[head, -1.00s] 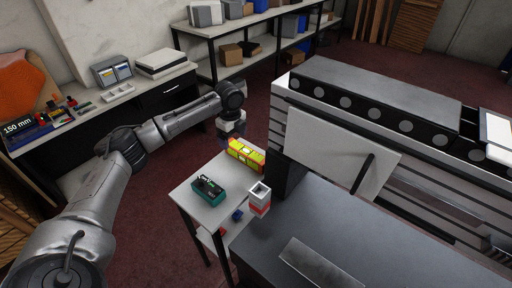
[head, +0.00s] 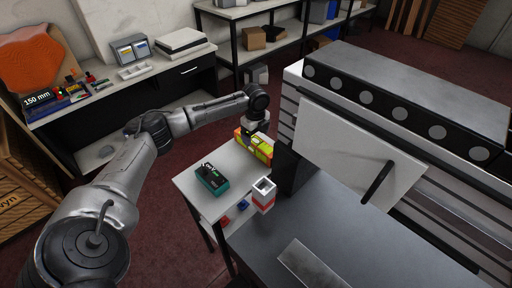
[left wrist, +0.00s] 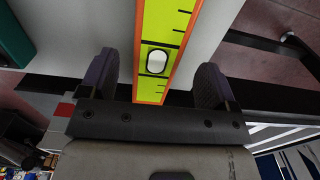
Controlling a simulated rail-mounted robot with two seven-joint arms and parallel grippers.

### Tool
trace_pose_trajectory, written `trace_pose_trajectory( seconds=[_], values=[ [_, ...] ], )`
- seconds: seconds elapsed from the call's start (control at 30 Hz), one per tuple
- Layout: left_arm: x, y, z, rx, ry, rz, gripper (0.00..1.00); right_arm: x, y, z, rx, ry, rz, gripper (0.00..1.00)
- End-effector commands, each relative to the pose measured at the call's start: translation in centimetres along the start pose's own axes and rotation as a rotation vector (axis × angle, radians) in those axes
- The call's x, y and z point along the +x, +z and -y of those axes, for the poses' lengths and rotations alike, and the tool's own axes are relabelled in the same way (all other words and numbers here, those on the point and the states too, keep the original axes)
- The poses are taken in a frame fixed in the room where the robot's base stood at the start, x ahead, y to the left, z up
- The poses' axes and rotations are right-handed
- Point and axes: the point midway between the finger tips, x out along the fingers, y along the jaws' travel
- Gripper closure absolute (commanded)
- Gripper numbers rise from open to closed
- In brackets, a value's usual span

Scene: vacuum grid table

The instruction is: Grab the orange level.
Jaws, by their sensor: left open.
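The orange level (head: 257,148), with yellow-green faces, lies on a small white side table (head: 190,183). In the left wrist view the level (left wrist: 165,35) runs lengthwise between my left fingers, its orange-edged end near the gripper body and a clear vial in its face. In the left wrist view the gripper (left wrist: 157,82) is open, with a gap on each side of the level. The arm hides part of the level's far end. My right gripper is not in view.
A teal-and-black box (head: 212,179) stands on the same table, left of the level. A red-and-white square container (head: 263,195) stands at the right, by the grey machine table (head: 330,235). Small red and blue items lie on the lower shelf.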

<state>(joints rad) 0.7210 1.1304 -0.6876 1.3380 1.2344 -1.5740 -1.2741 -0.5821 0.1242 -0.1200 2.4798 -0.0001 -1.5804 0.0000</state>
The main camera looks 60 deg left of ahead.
Motion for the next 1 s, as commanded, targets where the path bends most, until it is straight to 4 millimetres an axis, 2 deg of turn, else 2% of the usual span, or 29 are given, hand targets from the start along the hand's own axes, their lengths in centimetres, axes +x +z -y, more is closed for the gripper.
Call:
trace_pose_trajectory(
  seconds=[0.23,0.6,0.83,1.0],
  values=[
    [1.1,-0.1,-0.1,0.001,0.001,0.0,0.17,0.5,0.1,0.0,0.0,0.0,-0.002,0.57],
    [5.3,-0.5,-0.3,0.001,0.0,0.0,0.17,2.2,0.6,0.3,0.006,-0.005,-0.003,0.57],
    [5.4,-0.5,-0.2,0.001,-0.001,0.001,0.17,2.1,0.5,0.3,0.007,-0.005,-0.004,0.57],
    [5.4,-0.5,-0.3,0.001,-0.001,0.001,0.32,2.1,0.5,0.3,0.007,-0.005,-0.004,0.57]
  ],
)
